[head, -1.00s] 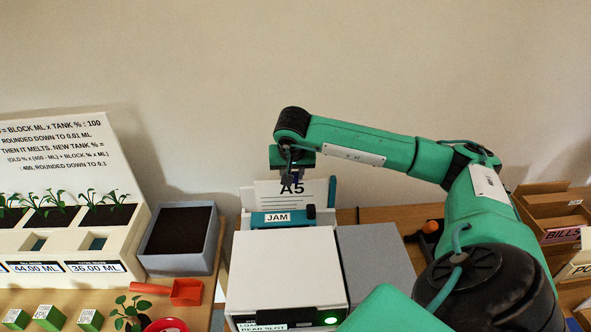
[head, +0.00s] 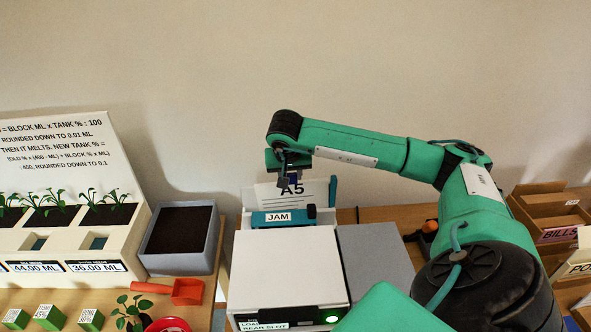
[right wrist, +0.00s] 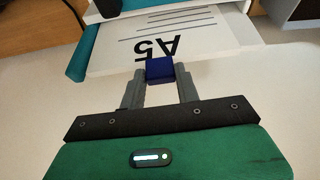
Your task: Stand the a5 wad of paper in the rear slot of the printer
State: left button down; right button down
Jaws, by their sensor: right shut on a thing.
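The A5 wad of paper (head: 310,191) is a white sheet stack printed "A5" with dark lines. It stands at the back of the white printer (head: 285,265), its lower part hidden behind the teal JAM piece (head: 284,219). It looks slightly tilted in the head view. My right gripper (head: 291,180) is above its upper edge, shut on the wad's small dark blue tab. In the right wrist view the blue tab (right wrist: 159,70) sits between the fingertips at the edge of the wad (right wrist: 165,45). I cannot tell how deep the wad sits. My left gripper is out of view.
A grey box (head: 375,262) adjoins the printer's right side. A dark-filled grey planter (head: 215,255) stands to its left, near a red scoop (head: 187,291). Wooden trays (head: 545,205) with labels are at the far right. The wall behind is bare.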

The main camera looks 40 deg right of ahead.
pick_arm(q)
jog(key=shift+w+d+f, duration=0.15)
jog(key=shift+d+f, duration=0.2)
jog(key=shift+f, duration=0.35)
pick_arm(e)
jog(key=shift+f, duration=0.6)
jog(key=shift+c, duration=2.3)
grip_release()
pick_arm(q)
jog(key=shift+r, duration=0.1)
pick_arm(e)
jog(key=shift+r, duration=0.1)
pick_arm(q)
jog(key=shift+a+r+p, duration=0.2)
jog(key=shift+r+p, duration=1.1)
jog(key=shift+p, duration=0.15)
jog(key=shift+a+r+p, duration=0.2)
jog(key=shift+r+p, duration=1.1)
jog(key=shift+p, duration=0.1)
pick_arm(e)
notch_tip(320, 180, up, 9)
jog(key=a, duration=0.1)
jog(key=shift+w, duration=0.15)
